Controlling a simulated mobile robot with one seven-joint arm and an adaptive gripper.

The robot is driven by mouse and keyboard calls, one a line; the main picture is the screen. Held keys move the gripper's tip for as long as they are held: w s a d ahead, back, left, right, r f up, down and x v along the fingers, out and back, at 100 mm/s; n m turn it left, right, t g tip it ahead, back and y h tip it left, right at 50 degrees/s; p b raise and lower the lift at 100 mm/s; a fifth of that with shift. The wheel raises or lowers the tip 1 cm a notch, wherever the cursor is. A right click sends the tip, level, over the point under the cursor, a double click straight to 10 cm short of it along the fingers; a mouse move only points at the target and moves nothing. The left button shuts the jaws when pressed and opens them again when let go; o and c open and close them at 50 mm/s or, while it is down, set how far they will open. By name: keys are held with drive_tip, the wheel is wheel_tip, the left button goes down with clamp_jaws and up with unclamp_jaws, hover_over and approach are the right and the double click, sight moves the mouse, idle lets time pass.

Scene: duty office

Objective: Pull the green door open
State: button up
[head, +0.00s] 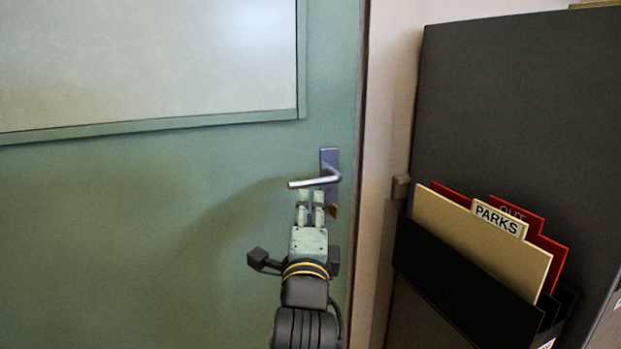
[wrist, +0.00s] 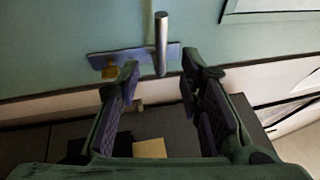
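The green door (head: 120,220) fills the left of the head view, its right edge lying along the frame with no visible gap. Its silver lever handle (head: 313,182) sticks out leftward from a dark metal plate (head: 330,160) near that edge. My gripper (head: 311,195) is just below the lever, fingers pointing at the door. In the wrist view my gripper (wrist: 160,72) is open, and the lever (wrist: 161,40) shows in line with the gap between the fingertips. I see no finger closed on it; whether one touches it I cannot tell.
A pale door frame (head: 387,130) stands right of the door. Beyond it is a dark cabinet (head: 520,90) with a black file holder (head: 460,295) holding folders, one labelled PARKS (head: 480,240). A brass-coloured piece (head: 333,211) sits low on the handle plate. The door's left side is clear.

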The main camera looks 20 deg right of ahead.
sight(309, 186)
drive_tip(key=p+x, duration=0.2)
drive_tip(key=x, duration=0.8)
drive_tip(key=shift+a+r+p, duration=0.1)
drive_tip(key=shift+a+p, duration=0.05)
drive_tip(key=shift+p, duration=0.2)
drive_tip(key=shift+c, duration=0.5)
clamp_jaws()
